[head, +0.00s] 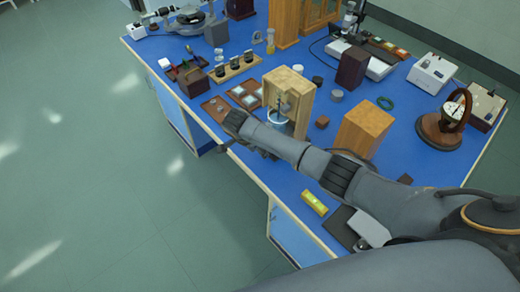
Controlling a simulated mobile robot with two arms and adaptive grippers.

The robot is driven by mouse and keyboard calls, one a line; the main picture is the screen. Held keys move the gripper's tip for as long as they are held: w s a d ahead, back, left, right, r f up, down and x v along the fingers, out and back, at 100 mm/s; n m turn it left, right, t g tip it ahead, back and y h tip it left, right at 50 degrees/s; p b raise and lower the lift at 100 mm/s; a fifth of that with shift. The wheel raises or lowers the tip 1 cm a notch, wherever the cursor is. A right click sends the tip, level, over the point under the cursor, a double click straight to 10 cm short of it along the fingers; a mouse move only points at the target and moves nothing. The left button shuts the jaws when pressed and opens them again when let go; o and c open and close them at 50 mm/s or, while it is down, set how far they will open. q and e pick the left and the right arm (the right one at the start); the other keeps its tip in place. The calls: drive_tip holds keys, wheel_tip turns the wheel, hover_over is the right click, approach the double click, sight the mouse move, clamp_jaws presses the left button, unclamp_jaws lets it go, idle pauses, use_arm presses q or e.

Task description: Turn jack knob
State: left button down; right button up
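I cannot clearly make out a jack or its knob. A pale wooden open-fronted housing (297,82) stands near the front edge of the blue bench, with a metal part and a blue-rimmed glass vessel (277,117) inside. My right arm comes in from the right and crosses just in front of the housing, hiding its lower part. The arm's dark end, with my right gripper (232,130), is at the bench's front edge, left of the vessel. Its fingers are small and dark, so I cannot tell their opening or any contact. My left gripper is not in view.
A wooden block (366,128) stands right of the housing, and a round dial instrument (447,120) farther right. A rack with dark knobs (236,70) is behind left. A yellow level (314,203) lies near the front edge. The floor at left is clear.

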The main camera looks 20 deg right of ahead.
drive_tip(key=x, duration=0.3)
drive_tip(key=shift+w+d+f, duration=0.1)
drive_tip(key=shift+f, duration=0.15)
drive_tip(key=shift+w+d+f, duration=0.1)
drive_tip(key=shift+d+f, duration=0.05)
drive_tip(key=shift+f, duration=0.1)
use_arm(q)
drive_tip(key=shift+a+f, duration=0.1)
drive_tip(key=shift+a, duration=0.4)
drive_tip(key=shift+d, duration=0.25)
